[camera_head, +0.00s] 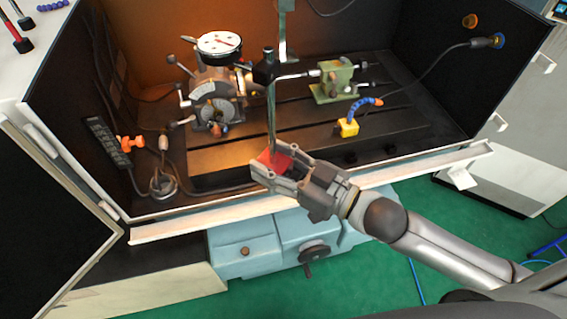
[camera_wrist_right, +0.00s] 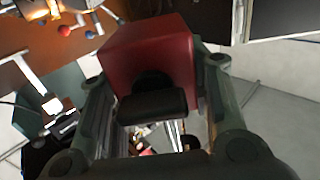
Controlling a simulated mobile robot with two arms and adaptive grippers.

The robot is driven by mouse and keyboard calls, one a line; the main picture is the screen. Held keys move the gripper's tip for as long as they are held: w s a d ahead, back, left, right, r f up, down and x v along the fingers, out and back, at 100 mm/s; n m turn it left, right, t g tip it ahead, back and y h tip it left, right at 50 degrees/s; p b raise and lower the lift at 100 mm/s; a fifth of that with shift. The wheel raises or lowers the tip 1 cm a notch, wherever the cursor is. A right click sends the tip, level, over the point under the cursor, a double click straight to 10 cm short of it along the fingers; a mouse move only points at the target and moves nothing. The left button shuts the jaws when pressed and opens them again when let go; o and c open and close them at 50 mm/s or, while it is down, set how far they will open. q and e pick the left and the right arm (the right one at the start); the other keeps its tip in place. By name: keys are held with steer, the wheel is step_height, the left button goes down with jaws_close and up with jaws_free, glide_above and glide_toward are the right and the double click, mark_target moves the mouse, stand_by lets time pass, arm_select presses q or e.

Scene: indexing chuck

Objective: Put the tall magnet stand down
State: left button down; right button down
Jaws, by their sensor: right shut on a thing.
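The tall magnet stand has a red block base (camera_head: 272,160), an upright steel rod (camera_head: 271,115) and a dark clamp (camera_head: 266,67) near the top. My right gripper (camera_head: 279,168) is shut on the red base, at the front of the machine enclosure. In the right wrist view the red base (camera_wrist_right: 150,62) sits between the two fingers and hides what is behind it. The stand looks nearly upright; I cannot tell whether its base touches the surface below. My left gripper is not in view.
A green tailstock (camera_head: 334,82) and a yellow block with a blue hose (camera_head: 348,127) are to the right. The enclosure's pale front rail (camera_head: 200,222) runs below. Bare slotted table (camera_head: 400,125) lies right.

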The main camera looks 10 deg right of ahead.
steer(key=shift+w+a+r+n+g+y, duration=0.4)
steer(key=shift+a+n+g+y, duration=0.2)
steer(key=shift+a+g, duration=0.25)
steer(key=shift+w+a+r+n+g+y, duration=0.25)
steer(key=shift+w+a+n+g+y, duration=0.15)
steer(key=shift+a+n+g+y, duration=0.3)
steer(key=shift+w+a+r+n+g+y, duration=0.4)
steer(key=shift+a+n+g, duration=0.2)
steer(key=shift+a+g, duration=0.35)
